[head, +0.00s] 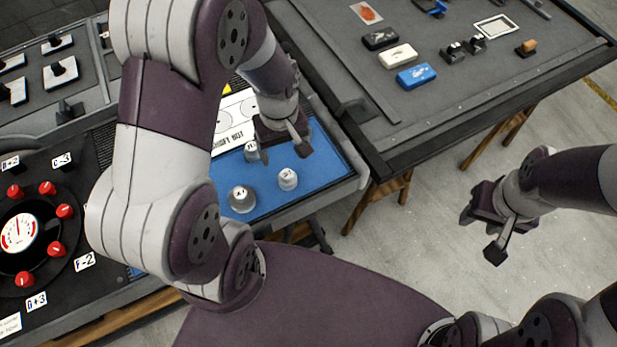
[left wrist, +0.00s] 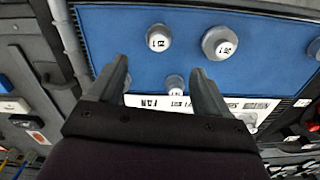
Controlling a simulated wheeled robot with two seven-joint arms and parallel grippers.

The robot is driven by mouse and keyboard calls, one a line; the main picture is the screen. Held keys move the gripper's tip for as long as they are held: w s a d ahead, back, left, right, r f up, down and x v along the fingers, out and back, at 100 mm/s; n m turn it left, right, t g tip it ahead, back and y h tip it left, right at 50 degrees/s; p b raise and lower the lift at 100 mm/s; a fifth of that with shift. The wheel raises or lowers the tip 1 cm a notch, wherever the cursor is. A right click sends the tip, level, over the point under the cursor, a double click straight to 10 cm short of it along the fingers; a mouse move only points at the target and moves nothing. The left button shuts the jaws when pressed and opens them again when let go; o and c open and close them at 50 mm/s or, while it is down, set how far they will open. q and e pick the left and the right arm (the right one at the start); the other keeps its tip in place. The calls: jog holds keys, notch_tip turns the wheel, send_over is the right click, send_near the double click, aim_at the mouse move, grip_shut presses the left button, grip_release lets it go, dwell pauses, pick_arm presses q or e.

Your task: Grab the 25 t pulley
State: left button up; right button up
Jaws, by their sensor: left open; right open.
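Several grey pulleys with small labels stand on a blue mat (head: 215,178). The labels are too small for me to tell which is the 25 t pulley. The small pulley (left wrist: 158,38) and wide pulley (left wrist: 221,43) lie beyond. My right gripper (head: 480,232) is open and empty over the floor.
A white printed board (head: 235,120) lies at the mat's back. A dark table (head: 480,95) at upper right holds a blue box (head: 416,76) and other small items. A panel with a gauge (head: 18,230) and red knobs is at left. My left arm hides part of the bench.

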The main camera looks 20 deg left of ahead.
aim_at(287, 174)
pick_arm(q)
notch_tip(287, 174, down, 7)
jog(key=shift+r, duration=0.1)
notch_tip(287, 174, down, 6)
jog(key=shift+w+r+p, duration=0.15)
jog(key=shift+p, duration=0.15)
jog(key=c, duration=1.2)
